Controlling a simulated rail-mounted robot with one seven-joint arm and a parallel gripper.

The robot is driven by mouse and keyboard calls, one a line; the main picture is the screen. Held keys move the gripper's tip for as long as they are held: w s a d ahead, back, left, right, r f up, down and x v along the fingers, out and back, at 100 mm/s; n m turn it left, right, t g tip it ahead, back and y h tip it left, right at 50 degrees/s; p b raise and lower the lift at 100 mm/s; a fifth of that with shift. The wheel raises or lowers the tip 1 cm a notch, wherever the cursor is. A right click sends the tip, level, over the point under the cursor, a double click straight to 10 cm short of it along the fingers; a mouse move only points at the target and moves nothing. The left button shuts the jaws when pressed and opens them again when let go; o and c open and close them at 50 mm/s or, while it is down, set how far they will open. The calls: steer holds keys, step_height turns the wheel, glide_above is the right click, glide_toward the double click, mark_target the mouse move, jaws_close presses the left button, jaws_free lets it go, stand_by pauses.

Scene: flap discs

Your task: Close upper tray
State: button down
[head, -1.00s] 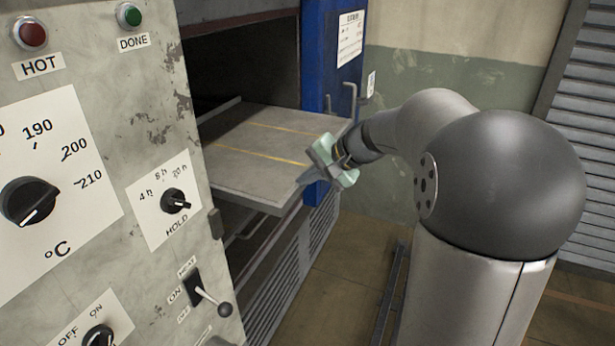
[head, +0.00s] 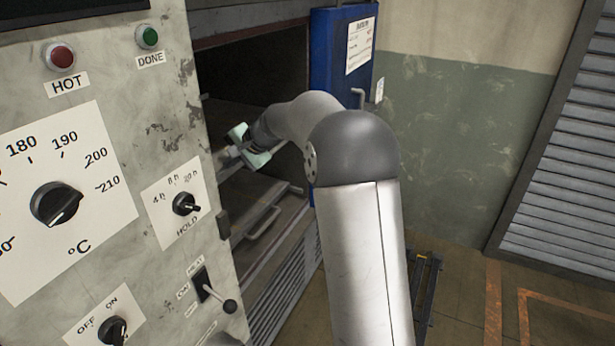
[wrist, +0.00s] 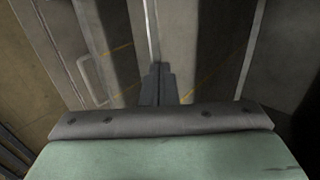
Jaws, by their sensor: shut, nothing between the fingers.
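The upper tray (head: 236,114) is a grey slab that now sits mostly back inside the dark oven opening, partly hidden by my arm and the control panel. In the wrist view its grey surface (wrist: 212,48) carries a yellow line. My gripper (head: 224,156) is at the oven mouth, at the tray's front side. In the wrist view its fingers (wrist: 157,84) are closed together with nothing between them, close to the tray's bright front edge. I cannot tell whether they touch it.
A lower tray or drawer front with a handle (head: 264,223) lies below. The control panel (head: 120,120) with knobs and a lever stands close on the left. The blue open door (head: 336,80) is right of the opening. Floor to the right is mostly free.

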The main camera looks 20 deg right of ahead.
mark_target(217, 164)
steer(key=w+a+p, duration=0.1)
steer(key=w, duration=0.1)
steer(key=w+a, duration=0.2)
steer(key=shift+w+a+p, duration=0.25)
steer(key=shift+p, duration=0.15)
steer(key=shift+r, duration=0.1)
